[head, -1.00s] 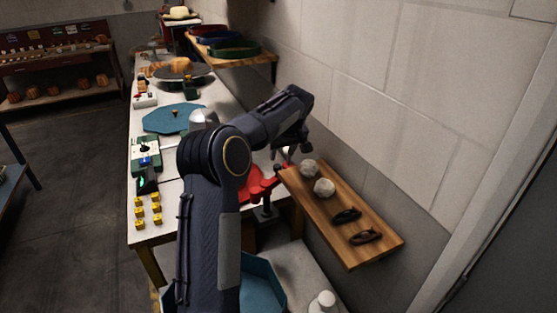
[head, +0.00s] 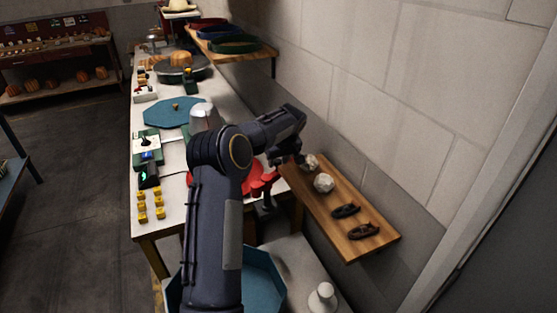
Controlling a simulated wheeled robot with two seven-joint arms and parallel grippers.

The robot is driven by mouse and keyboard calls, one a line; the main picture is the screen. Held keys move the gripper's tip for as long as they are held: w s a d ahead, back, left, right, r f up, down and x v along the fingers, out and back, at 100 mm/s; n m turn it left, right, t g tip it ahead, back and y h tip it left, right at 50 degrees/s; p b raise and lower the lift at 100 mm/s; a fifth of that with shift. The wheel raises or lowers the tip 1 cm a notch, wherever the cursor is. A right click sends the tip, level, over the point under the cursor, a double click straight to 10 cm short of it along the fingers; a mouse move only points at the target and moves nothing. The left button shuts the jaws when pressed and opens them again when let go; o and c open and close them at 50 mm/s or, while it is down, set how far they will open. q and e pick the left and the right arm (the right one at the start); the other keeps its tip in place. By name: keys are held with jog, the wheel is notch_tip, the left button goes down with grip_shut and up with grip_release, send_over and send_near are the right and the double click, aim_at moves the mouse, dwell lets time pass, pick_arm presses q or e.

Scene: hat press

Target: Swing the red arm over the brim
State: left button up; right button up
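A red part (head: 262,180), which looks like the red arm, is at the right edge of the white workbench (head: 172,205). My own arm hides much of it, and a little red also shows on the other side of my arm. My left gripper (head: 287,160) is just above and right of the red part, by the near wall shelf. It is dark and small, and its fingers are partly hidden, so I cannot tell whether it is open or touches anything. I cannot make out a brim at the red part. My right gripper is not in view.
A wooden wall shelf (head: 330,205) with two pale lumps and two dark items is close right of my gripper. A blue octagonal tray (head: 262,275) is below. A blue plate (head: 172,112), a green control box (head: 146,145) and yellow blocks (head: 150,205) are on the bench.

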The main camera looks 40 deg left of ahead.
pick_arm(q)
grip_shut()
